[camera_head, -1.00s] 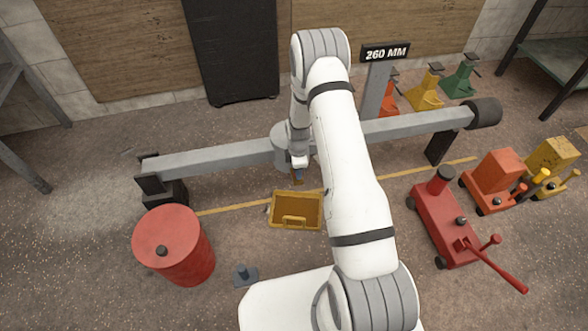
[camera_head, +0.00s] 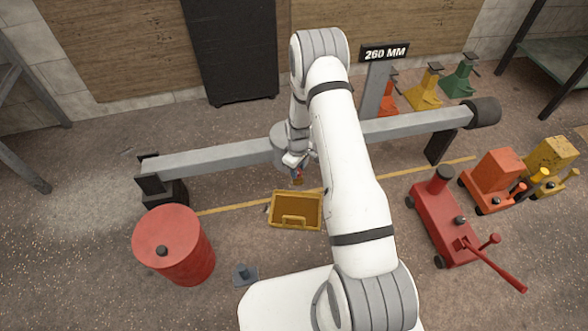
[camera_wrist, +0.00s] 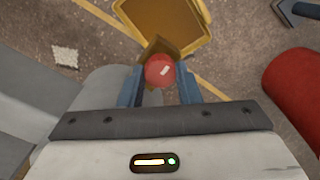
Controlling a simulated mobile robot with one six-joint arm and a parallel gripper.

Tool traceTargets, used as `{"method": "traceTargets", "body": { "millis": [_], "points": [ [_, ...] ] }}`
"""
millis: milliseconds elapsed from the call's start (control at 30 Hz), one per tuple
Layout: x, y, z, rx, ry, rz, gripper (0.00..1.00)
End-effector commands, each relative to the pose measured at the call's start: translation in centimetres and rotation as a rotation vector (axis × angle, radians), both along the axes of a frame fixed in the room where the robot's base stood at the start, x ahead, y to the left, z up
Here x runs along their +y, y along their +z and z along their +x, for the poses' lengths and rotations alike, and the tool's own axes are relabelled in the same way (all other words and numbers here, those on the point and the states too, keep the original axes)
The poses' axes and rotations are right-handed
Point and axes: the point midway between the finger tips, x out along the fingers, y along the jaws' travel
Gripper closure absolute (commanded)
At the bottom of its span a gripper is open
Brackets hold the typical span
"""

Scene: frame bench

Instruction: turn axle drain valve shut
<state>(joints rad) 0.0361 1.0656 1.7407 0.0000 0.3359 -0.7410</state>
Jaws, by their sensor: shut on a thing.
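The grey axle beam (camera_head: 215,159) lies across the stands, with a round housing near its middle. The drain valve's red knob (camera_wrist: 160,71), with a white mark on it, sits between the blue fingertips in the wrist view. A brass-coloured part (camera_wrist: 158,46) shows just beyond it. My gripper (camera_wrist: 160,76) is shut on this knob. In the head view my gripper (camera_head: 298,172) is below the housing and the arm hides much of the middle of the axle. I cannot tell how far the valve is open.
A yellow tray (camera_head: 284,205) is on the floor below the valve and looks empty. A red drum (camera_head: 172,240) stands at the left, with a small grey-blue piece (camera_head: 246,274) near it. A red jack (camera_head: 440,215) stands at the right. A "260 MM" sign (camera_head: 385,53) rises behind the axle.

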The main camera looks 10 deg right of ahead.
Motion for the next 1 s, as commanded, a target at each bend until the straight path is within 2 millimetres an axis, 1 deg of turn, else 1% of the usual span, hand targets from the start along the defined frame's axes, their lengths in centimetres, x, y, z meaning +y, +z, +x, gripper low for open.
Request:
{"method": "traceTargets", "body": {
  "millis": [33,233,633,667,900,1000],
  "points": [
    [-0.05,0.17,0.36,-0.009,-0.013,0.0,0.93],
    [-0.04,0.17,0.35,-0.009,-0.045,0.0,0.93],
    [-0.02,0.15,0.33,-0.009,-0.05,0.0,0.93],
    [-0.03,0.15,0.32,-0.009,-0.05,0.0,0.67],
    [0.02,0.07,0.15,-0.004,-0.048,0.0,0.48],
    [0.04,0.04,0.11,-0.003,-0.047,0.0,0.48]
  ]
}}
